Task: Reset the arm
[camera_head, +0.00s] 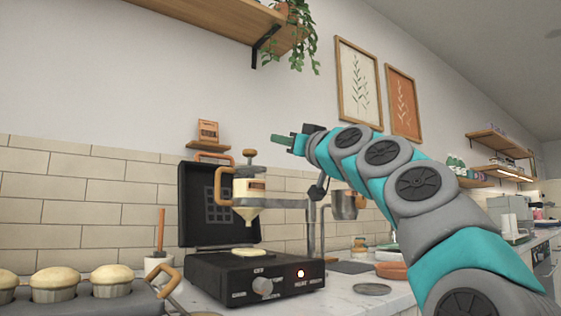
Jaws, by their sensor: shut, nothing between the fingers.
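My teal and grey arm reaches in from the lower right, raised above the counter. My gripper (280,139) is at its far end, near the middle of the picture, pointing left in front of the bare wall. It looks shut and holds nothing. It is above and to the right of the waffle maker and apart from everything around it. The fingers are small in this view, and the arm hides part of the counter behind it.
An open black waffle maker (262,284) with a lit red lamp stands on the counter below a batter dispenser (248,190). A muffin tray (119,303) is at lower left. A metal pot (344,205) is under my arm. A wooden shelf (215,19) with a plant (301,38) hangs above.

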